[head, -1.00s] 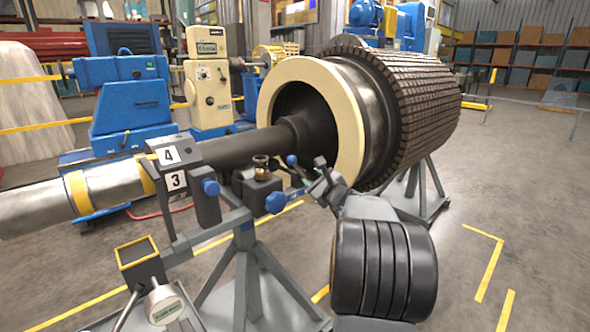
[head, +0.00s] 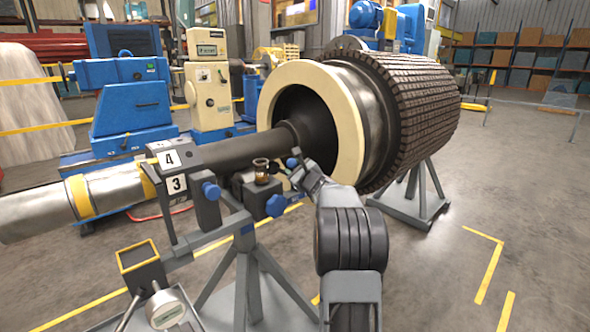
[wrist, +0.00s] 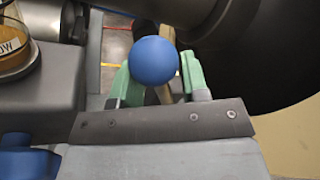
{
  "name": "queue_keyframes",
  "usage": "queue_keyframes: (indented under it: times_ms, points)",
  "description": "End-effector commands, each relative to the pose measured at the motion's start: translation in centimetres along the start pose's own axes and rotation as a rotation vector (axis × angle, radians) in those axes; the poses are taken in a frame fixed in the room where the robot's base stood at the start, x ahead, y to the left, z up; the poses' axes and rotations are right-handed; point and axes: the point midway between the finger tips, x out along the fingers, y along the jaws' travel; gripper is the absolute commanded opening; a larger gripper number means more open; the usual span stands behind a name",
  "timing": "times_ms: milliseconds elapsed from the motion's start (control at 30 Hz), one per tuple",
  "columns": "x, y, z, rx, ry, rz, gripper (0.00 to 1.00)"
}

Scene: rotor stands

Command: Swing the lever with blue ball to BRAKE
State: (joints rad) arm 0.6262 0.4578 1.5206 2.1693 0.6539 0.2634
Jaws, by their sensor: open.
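The lever's blue ball (head: 292,162) shows just in front of the cream ring of the rotor. In the wrist view the blue ball (wrist: 154,60) is between the two green fingers of my gripper (wrist: 154,84). The fingers are apart, one on each side of it; I cannot tell whether either touches it. In the head view my gripper (head: 299,169) is small and right at the ball. The lever's rod is mostly hidden behind the ball and my gripper. No BRAKE marking is legible.
An amber glass cup (head: 262,168) stands left of the ball and also shows in the wrist view (wrist: 14,45). Blue knobs (head: 275,205) sit on the stand nearby. The dark shaft (head: 240,148) and cream ring (head: 343,110) are close behind. Open floor lies right.

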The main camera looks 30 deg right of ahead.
Motion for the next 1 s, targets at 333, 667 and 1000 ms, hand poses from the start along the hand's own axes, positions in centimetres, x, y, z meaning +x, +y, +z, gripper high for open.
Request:
queue_keyframes:
  times_ms: [333,667,1000]
  points:
    - [0.0,0.0,0.0,0.0,0.0,0.0,0.23]
    - [0.0,0.0,0.0,0.0,0.0,0.001,0.0]
    - [-0.5,-2.1,-0.5,0.065,0.026,-0.009,0.0]
